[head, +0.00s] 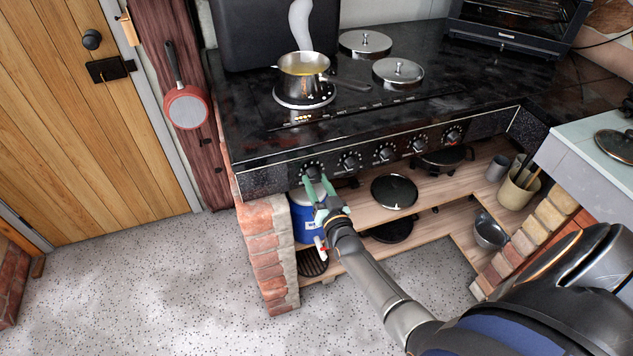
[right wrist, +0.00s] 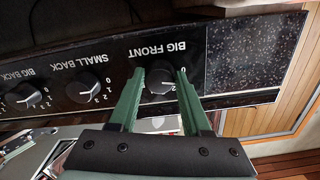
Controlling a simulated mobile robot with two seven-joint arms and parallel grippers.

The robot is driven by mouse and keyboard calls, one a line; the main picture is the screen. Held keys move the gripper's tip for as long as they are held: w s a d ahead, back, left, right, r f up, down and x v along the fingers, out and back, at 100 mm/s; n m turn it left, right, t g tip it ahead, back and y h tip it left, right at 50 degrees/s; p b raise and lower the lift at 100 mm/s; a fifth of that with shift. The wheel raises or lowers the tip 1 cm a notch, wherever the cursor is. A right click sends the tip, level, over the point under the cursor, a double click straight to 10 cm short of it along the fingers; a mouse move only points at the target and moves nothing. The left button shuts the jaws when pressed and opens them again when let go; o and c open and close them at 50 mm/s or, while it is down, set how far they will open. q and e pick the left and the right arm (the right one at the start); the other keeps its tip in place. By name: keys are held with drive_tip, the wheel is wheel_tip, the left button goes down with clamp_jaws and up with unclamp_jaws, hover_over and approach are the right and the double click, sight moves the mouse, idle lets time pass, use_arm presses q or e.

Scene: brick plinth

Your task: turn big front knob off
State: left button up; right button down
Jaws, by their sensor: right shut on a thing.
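The big front knob (head: 312,172) is the leftmost black knob on the stove's front panel (head: 265,181). In the right wrist view the same knob (right wrist: 160,80) sits below the label "BIG FRONT", which appears upside down. My right gripper (head: 318,187) reaches it from below and in front. Its green fingers (right wrist: 160,73) stand on either side of the knob and are shut on it. The fingers partly cover the dial marks, so the exact setting is hard to read. A steaming pot (head: 304,76) stands on the front left burner. My left gripper is not in view.
Several similar knobs, such as the small back knob (right wrist: 83,88), line the panel beside it. Below are a blue container (head: 308,224), wooden shelves with pans (head: 394,191), and a brick pillar (head: 268,255). The speckled floor (head: 170,280) in front is clear.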

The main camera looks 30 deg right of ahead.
drive_tip(key=shift+n, duration=1.5)
drive_tip(key=shift+c, duration=1.8)
unclamp_jaws()
drive_tip(key=shift+s, duration=0.1)
drive_tip(key=p+v, duration=0.1)
drive_tip(key=v, duration=1.1)
drive_tip(key=shift+s, duration=0.2)
drive_tip(key=shift+f, duration=0.1)
